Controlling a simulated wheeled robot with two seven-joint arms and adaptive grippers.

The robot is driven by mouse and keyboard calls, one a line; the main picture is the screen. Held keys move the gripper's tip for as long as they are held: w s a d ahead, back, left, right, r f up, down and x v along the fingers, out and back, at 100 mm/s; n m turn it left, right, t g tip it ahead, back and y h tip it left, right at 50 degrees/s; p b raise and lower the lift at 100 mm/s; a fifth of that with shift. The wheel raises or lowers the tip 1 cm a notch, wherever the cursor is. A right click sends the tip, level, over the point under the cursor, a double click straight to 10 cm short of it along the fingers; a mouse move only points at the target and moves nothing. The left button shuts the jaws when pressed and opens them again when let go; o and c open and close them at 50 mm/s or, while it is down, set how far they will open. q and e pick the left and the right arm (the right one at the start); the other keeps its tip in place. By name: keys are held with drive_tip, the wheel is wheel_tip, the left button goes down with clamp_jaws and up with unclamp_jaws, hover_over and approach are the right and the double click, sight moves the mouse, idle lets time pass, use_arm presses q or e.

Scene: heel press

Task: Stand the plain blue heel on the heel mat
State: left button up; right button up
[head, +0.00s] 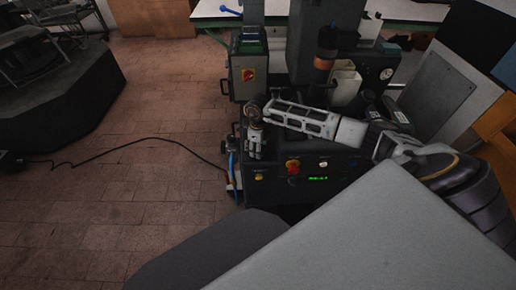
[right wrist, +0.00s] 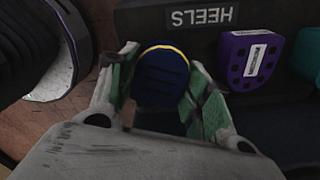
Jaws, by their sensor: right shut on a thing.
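My right gripper (right wrist: 163,82) is shut on a dark blue heel (right wrist: 162,72) in the right wrist view. The heel has ridges and a thin yellow line along its top edge, and sits between the two fingers. In the head view my right gripper (head: 255,152) hangs at the front left of the dark machine, and the heel cannot be made out there. A dark surface with a HEELS label (right wrist: 199,17) lies just beyond the held heel. I cannot tell which surface is the heel mat. My left gripper is not in view.
A purple heel with a white label (right wrist: 252,60) stands right of the held heel, with a teal piece (right wrist: 307,50) at the edge. The machine (head: 330,172) carries knobs and a green display. A black cable (head: 120,148) crosses the tiled floor at left.

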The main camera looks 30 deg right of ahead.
drive_tip(key=o, duration=0.6)
drive_tip(key=shift+f, duration=0.1)
drive_tip(key=o, duration=0.4)
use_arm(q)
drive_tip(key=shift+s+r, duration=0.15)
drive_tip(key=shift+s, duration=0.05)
use_arm(e)
drive_tip(key=shift+o, duration=0.2)
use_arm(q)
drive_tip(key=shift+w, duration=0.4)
use_arm(e)
drive_tip(key=shift+r, duration=0.7)
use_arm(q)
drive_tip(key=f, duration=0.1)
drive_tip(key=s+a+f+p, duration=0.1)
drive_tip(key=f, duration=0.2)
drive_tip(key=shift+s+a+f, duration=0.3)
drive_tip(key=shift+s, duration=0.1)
use_arm(e)
wheel_tip(320, 180, up, 11)
